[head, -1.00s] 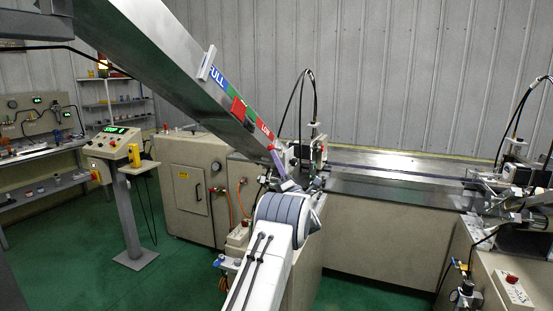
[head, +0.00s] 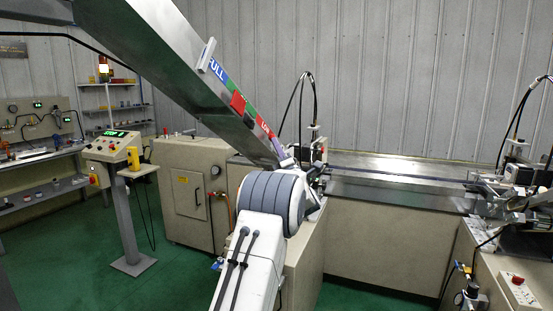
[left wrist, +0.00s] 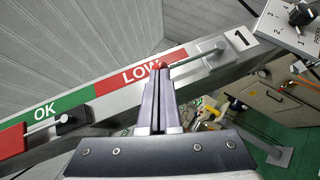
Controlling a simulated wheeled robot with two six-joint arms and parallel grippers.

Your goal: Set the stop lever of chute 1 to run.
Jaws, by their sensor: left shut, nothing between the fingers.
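The inclined metal chute (head: 165,65) crosses the head view from upper left to the middle. In the left wrist view its lower end carries a "1" label (left wrist: 240,40). Beside that, a stop lever (left wrist: 192,57) has a thin metal rod on a grey mount and a red knob (left wrist: 158,65) at its left end. My left gripper (left wrist: 157,76) is shut and empty, with its fingertips at the knob; I cannot tell whether they touch. In the head view my left wrist hides most of this gripper and the lever. My right gripper is out of view.
The chute's side has a green OK band (left wrist: 45,112) and a red LOW band (left wrist: 140,74). A red flag piece on a rod (left wrist: 12,138) sits farther along. A dial box (left wrist: 295,22) stands at the upper right. A control pedestal (head: 115,146) stands left.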

